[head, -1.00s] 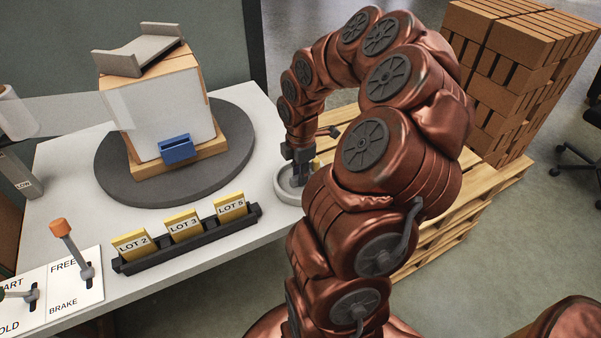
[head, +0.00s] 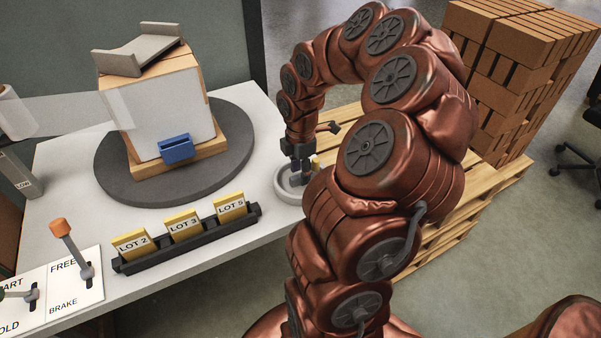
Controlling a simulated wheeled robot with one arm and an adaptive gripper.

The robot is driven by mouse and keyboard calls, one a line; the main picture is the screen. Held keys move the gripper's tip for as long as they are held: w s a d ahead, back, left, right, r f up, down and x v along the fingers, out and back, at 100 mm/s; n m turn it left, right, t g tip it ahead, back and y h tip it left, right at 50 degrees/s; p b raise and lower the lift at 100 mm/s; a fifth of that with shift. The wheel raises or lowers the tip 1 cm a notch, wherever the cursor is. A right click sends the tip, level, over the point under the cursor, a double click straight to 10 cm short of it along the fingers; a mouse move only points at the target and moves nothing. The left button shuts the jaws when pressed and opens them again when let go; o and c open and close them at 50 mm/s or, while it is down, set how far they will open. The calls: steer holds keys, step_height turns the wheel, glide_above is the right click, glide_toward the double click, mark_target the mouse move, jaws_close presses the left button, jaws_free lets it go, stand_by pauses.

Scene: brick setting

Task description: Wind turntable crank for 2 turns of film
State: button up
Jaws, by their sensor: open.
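The dark round turntable (head: 104,178) sits on the pale bench top. A load of bricks wrapped in white film (head: 172,108) stands on it on a wooden base, with a blue clip on its front and a grey saddle-shaped piece on top. The grey crank wheel (head: 285,191) lies at the bench's right edge, partly hidden by my arm. A small yellow part shows beside my gripper there. My gripper (head: 300,178) points down over the crank wheel, its fingers at or just inside the rim. It is open; whether it touches the crank handle cannot be told.
A black rack (head: 190,240) holds yellow cards marked LOT 2, LOT 3 and LOT 5. A FREE/BRAKE lever with an orange knob (head: 59,227) stands front left, upright toward FREE. Pallets and stacked bricks (head: 500,80) stand behind my arm at right.

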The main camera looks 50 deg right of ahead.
step_height(320, 180, up, 11)
steer(key=shift+f, duration=0.15)
stand_by(0.9)
steer(key=s+a+r+m, duration=0.1)
steer(key=s+a+m, duration=0.1)
steer(key=a, duration=0.6)
steer(key=s+a+r+m, duration=0.1)
steer(key=s+a+m, duration=0.1)
steer(key=a, duration=0.6)
steer(key=s+a+f+m+g, duration=0.35)
steer(key=s+a+m, duration=0.7)
steer(key=s, duration=0.35)
step_height(320, 180, up, 14)
steer(key=t+p, duration=0.1)
steer(key=p, duration=1.2)
steer(key=shift+w+a+r+t+p, duration=0.15)
steer(key=shift+w+a+t+p, duration=0.1)
steer(key=shift+t+p, duration=0.1)
